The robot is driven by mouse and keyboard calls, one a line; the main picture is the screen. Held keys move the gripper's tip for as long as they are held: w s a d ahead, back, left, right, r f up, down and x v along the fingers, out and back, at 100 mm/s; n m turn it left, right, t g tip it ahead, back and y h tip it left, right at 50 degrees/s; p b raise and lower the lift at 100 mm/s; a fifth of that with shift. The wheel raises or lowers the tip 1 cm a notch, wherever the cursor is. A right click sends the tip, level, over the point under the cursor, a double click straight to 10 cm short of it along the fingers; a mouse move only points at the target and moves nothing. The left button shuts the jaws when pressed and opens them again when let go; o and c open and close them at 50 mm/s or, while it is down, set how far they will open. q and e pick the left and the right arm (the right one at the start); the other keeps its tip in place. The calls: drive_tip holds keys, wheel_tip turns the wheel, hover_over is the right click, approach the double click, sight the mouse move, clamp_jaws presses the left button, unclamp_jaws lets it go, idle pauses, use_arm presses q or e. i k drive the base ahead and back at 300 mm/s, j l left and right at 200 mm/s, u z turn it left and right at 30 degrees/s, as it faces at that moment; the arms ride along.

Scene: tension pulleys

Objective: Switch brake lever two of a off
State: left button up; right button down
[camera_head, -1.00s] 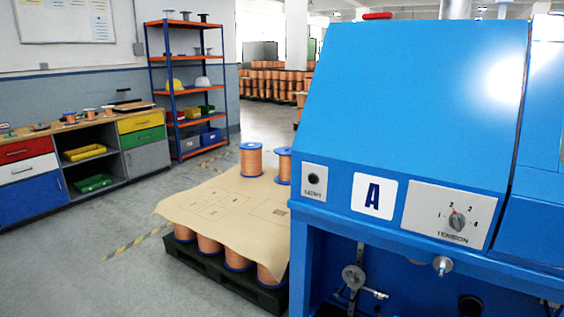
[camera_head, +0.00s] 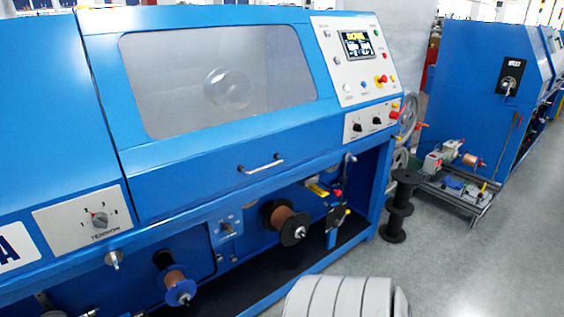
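The blue machine (camera_head: 190,185) marked with a letter A, partly cut off at the left edge, fills the left and middle of the head view. Below its hood are a copper spool with a black flange (camera_head: 287,222), a smaller copper spool with a blue flange (camera_head: 177,288) and a small grey plate with a switch or lever (camera_head: 228,228).
A tension dial (camera_head: 99,219) and a control panel with a screen (camera_head: 357,44) are on the machine's front. Black empty spools (camera_head: 398,207) stand on the floor at its right end. A low cart (camera_head: 455,185) and a second blue machine (camera_head: 480,90) are beyond. Grey floor is clear at right.

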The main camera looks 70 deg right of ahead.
sight(337, 223)
drive_tip(key=z, duration=2.8)
drive_tip(key=i+l, duration=2.35)
drive_tip(key=l, duration=0.2)
drive_tip(key=j+u, duration=0.05)
